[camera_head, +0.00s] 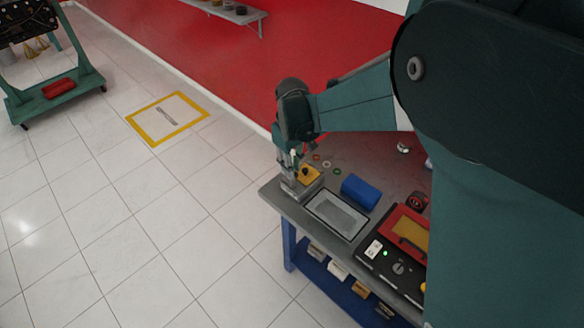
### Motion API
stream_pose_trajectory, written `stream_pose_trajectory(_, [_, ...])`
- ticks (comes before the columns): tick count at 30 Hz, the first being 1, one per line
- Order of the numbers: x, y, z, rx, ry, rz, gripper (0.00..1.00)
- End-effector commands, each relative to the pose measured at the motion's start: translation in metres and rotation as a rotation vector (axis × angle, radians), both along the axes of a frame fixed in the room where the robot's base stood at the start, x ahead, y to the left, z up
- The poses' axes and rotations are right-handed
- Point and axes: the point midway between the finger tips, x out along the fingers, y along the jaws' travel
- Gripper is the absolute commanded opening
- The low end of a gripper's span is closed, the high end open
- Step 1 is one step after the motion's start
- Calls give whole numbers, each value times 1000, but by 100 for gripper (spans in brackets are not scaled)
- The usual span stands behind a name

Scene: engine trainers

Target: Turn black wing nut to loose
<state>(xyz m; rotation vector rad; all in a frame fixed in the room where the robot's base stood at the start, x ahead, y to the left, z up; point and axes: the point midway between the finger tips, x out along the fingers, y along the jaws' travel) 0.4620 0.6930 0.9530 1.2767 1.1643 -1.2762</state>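A yellow block (313,177) sits on a grey base at the near left corner of the workbench. A small dark part (305,171) shows against the yellow block; it may be the black wing nut, but it is too small to be sure. My gripper (291,180) points down at this corner, just left of the yellow block and very close to it. My gripper partly covers the fixture. I cannot tell whether the fingers touch the dark part, or whether they are open or shut.
The grey workbench (276,193) also holds a shallow tray (313,203), a blue block (361,191), small coloured rings (326,164) and a black control box (376,262) with a green light. My arm hides the bench's right side.

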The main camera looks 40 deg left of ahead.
Motion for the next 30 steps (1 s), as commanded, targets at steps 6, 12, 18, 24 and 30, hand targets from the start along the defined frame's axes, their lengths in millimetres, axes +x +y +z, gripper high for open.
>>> stream_pose_trajectory(6, [0, 0, 0, 0, 0, 0, 18])
stream_pose_trajectory(12, [0, 0, 3, 0, 0, 0, 18])
stream_pose_trajectory(18, [0, 0, 17, 0, 0, 0, 18])
stream_pose_trajectory(24, [0, 0, 44, 0, 0, 0, 18])
stream_pose_trajectory(30, [0, 0, 77, 0, 0, 0, 18])
